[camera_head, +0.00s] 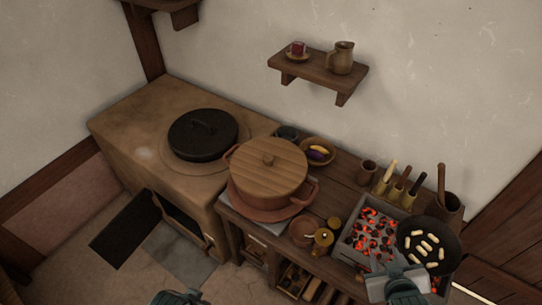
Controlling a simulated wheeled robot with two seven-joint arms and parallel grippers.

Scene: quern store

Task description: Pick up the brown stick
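A dark brown stick (441,182) stands upright in a brown cup (450,205) at the back right of the wooden counter. Three shorter handles stand in a row just left of it, one pale (389,174) and two brown (403,179). My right gripper (397,284) is at the bottom right, in front of the charcoal grill and apart from the stick. Its fingers are too unclear to show whether they are open. My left gripper (176,297) only just shows at the bottom edge, with its fingertips hidden.
A black pan (430,236) with several pale pieces lies between my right gripper and the cup, beside glowing coals (373,228). A lidded pot (268,170), small jars (323,238) and a bowl (318,151) crowd the counter. The stove (135,125) has free room at its left.

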